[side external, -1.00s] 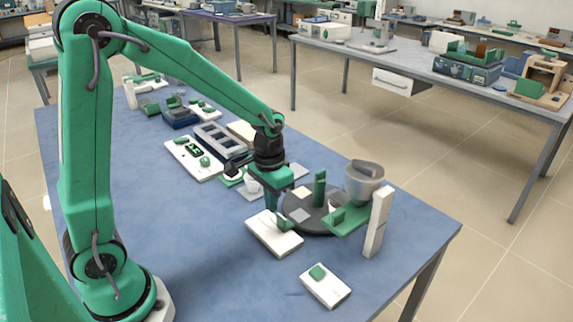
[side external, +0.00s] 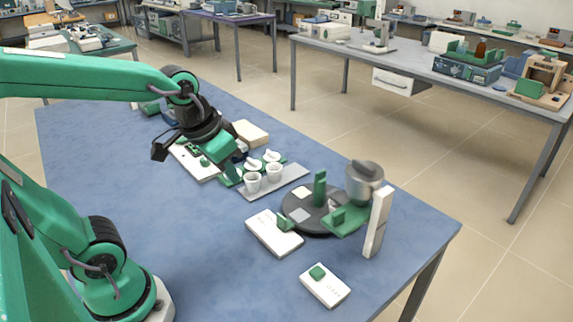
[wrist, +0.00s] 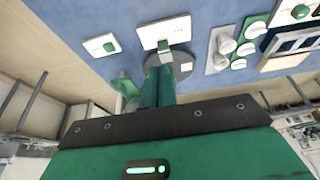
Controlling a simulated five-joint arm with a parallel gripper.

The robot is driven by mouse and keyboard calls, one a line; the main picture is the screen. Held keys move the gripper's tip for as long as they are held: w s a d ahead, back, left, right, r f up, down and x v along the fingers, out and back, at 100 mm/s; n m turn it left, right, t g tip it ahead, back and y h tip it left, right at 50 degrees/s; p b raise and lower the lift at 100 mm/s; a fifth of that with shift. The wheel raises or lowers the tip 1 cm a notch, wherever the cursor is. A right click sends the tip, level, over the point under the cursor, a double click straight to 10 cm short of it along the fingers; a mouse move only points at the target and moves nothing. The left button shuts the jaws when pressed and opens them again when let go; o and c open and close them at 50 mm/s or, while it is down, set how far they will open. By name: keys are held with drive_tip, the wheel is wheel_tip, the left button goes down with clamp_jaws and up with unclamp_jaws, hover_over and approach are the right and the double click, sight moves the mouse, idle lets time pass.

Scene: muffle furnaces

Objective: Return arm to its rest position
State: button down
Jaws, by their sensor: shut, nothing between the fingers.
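My gripper (side external: 232,172) hangs above the blue table (side external: 150,205) on my folded-back arm, left of the white cups. It is shut and empty. In the wrist view its green fingers (wrist: 158,88) are together and point toward the table items. The wrist view also shows the round grey turntable (wrist: 183,66) just beyond the fingertips.
Two white cups (side external: 253,182) stand on a grey tray (side external: 290,182). A dark turntable (side external: 296,225), a grey bowl (side external: 364,180) by a white post (side external: 377,222), and two white panels (side external: 265,236) (side external: 326,290) are at right. The table's front middle is clear.

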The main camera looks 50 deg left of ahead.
drive_tip(key=shift+t, duration=0.7)
drive_tip(key=shift+s+r, duration=0.3)
drive_tip(key=shift+s, duration=0.4)
drive_tip(key=shift+s+r, duration=0.35)
drive_tip(key=shift+s, duration=0.35)
drive_tip(key=shift+s+r, duration=0.3)
drive_tip(key=shift+s, duration=0.4)
